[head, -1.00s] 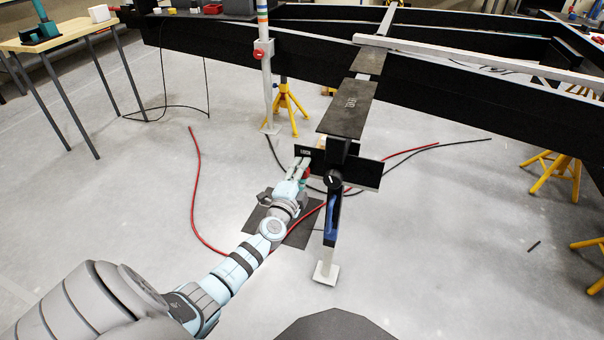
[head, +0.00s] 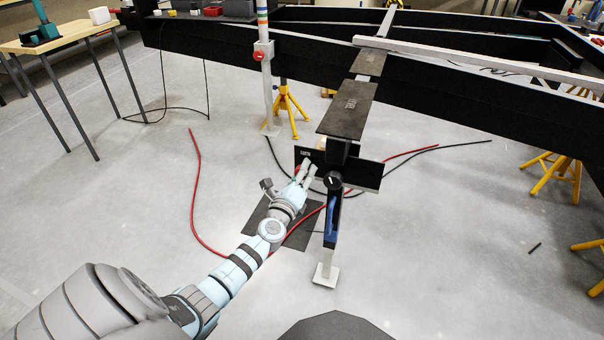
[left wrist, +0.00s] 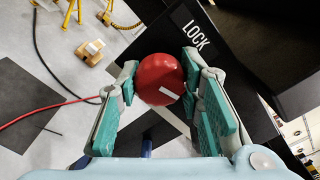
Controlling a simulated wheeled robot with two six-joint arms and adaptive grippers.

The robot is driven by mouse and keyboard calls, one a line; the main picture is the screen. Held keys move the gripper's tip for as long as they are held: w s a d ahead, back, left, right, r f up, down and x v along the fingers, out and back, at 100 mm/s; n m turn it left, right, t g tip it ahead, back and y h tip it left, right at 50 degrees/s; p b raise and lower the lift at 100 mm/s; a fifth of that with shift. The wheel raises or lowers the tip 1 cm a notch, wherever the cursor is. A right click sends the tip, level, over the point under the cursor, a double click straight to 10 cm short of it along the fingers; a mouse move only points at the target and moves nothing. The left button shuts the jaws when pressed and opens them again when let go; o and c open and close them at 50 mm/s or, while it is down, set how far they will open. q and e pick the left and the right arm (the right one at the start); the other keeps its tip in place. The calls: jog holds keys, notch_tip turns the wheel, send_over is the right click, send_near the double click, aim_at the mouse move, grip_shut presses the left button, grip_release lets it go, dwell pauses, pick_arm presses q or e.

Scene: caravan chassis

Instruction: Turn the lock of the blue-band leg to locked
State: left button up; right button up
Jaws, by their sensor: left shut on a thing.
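The round red lock knob (left wrist: 158,78), with a white mark on its face, sits by a black plate (left wrist: 212,55) lettered LOCK in the left wrist view. My left gripper (head: 306,166) is shut on this knob, with one teal-padded finger on each side. In the head view the fingers mostly hide the knob, in front of the black plate (head: 367,173). Below the plate stands the near leg (head: 326,255), with a black dial (head: 333,181) and a blue part (head: 331,217). I cannot tell the lock's state from the white mark. My right gripper is not in view.
The black chassis beam (head: 440,85) runs behind, with a flat step plate (head: 347,107) above the leg. A banded pole (head: 266,80) with a red knob stands further back. Yellow stands (head: 289,105), a red hose (head: 196,190) and a dark mat (head: 255,218) are on the floor.

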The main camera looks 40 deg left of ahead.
pick_arm(q)
jog(key=shift+f+m, duration=0.1)
jog(key=shift+m, duration=1.2)
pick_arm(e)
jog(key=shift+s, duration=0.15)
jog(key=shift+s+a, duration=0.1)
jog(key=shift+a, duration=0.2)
pick_arm(q)
jog(key=o, duration=1.2)
jog(key=shift+c, duration=0.2)
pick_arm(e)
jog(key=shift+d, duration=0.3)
pick_arm(q)
jog(key=v, duration=1.2)
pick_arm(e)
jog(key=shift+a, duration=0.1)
